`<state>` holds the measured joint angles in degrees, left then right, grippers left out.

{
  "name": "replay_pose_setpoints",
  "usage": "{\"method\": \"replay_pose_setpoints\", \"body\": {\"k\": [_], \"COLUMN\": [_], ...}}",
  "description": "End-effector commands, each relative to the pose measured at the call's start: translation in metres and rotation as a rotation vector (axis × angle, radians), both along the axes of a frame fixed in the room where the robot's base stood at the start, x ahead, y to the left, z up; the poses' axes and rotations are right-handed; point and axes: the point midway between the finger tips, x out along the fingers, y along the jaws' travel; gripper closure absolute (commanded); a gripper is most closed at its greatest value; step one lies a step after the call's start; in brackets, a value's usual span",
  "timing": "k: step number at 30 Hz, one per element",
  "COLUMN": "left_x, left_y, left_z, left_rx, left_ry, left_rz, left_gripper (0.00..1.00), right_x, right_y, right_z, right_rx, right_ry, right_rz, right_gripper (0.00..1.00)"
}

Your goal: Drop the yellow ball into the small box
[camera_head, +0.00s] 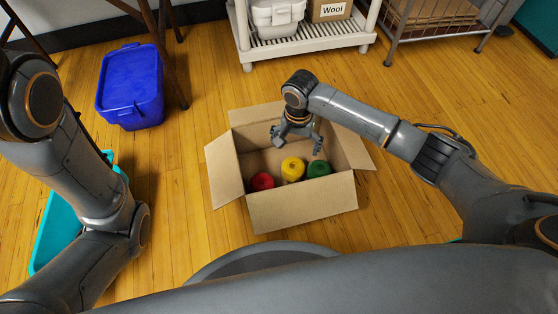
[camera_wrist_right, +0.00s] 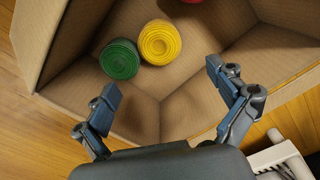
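The yellow ball (camera_head: 292,168), a roll of wound yarn, lies on the floor of an open cardboard box (camera_head: 305,208). It sits between a red ball (camera_head: 262,181) and a green ball (camera_head: 318,168). In the right wrist view the yellow ball (camera_wrist_right: 160,42) is beside the green ball (camera_wrist_right: 120,59), with the red one cut off at the top edge. My right gripper (camera_head: 298,142) is over the box, its fingers spread and empty, apart from the yellow ball. My left gripper is out of view. Which container is the small box I cannot tell.
A blue lidded bin (camera_head: 131,86) stands on the wooden floor at the left. A teal container (camera_head: 60,225) is partly hidden behind my left arm. A white shelf (camera_head: 310,42) at the back holds a white tub (camera_head: 277,17) and a box marked "Wool" (camera_head: 328,11).

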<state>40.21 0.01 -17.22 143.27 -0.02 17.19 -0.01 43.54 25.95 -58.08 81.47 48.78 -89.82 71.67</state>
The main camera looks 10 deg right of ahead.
Motion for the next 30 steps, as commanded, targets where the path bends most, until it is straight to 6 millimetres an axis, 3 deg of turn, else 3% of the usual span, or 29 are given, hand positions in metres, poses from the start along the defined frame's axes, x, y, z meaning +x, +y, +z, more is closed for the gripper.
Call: {"method": "replay_pose_setpoints", "body": {"k": [7,11,24,30], "left_x": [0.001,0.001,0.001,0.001], "left_y": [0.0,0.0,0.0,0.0], "left_z": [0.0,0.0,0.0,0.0], "left_rx": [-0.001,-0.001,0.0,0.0], "left_ry": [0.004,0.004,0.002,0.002], "left_rz": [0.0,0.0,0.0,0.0], "left_gripper": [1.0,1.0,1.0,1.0], "right_x": [0.0,0.001,0.001,0.0], "right_y": [0.0,0.0,0.0,0.0], "right_z": [0.001,0.012,0.099,0.118], "right_rx": [0.0,0.001,0.002,0.0], "right_ry": [0.0,-0.002,-0.003,0.0], "right_rz": [0.0,0.0,0.0,0.001], "right_gripper": [0.04,0.04,0.04,0.04]}}
